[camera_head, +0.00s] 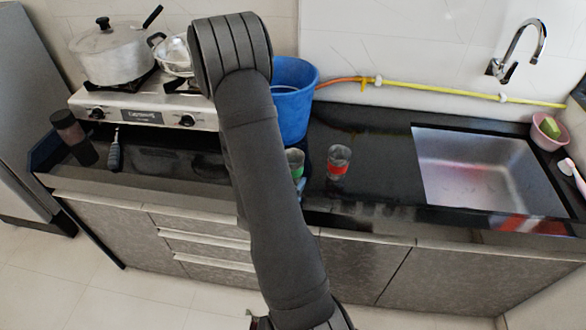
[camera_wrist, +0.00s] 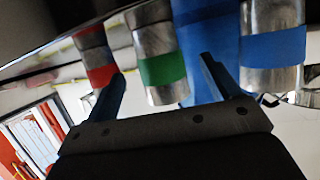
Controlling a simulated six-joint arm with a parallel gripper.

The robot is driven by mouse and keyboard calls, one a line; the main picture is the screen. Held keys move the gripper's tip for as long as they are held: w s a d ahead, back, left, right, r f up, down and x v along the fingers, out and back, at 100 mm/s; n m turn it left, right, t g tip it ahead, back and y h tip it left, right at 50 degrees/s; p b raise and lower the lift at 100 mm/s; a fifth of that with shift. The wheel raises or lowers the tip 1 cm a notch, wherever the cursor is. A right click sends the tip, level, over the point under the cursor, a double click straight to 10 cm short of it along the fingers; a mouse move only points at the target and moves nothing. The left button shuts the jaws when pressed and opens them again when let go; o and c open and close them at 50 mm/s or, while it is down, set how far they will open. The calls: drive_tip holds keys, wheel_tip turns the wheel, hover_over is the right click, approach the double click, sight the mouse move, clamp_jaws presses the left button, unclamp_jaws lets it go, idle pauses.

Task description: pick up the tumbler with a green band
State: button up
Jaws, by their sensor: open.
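The tumbler with a green band (camera_head: 295,161) stands on the black counter, partly hidden by my arm in the head view. In the wrist view, which is turned nearly upside down, the green-banded tumbler (camera_wrist: 159,70) shows between the two blue fingers of my open gripper (camera_wrist: 163,68). The fingers hold nothing; I cannot tell whether they reach around it. A tumbler with a red band (camera_head: 338,162) stands to its right in the head view; it also shows in the wrist view (camera_wrist: 98,65). A blue-banded tumbler (camera_wrist: 273,45) shows in the wrist view only.
A blue bucket (camera_head: 294,100) stands behind the tumblers. A stove (camera_head: 145,108) with a pot (camera_head: 115,55) is at the left. A steel sink (camera_head: 485,170) is at the right, with a faucet (camera_head: 518,50). A yellow hose (camera_head: 440,90) runs along the wall.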

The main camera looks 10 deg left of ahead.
drive_tip(key=x, duration=0.5)
drive_tip(key=shift+d+r, duration=0.1)
drive_tip(key=shift+d, duration=0.05)
drive_tip(key=c, duration=1.1)
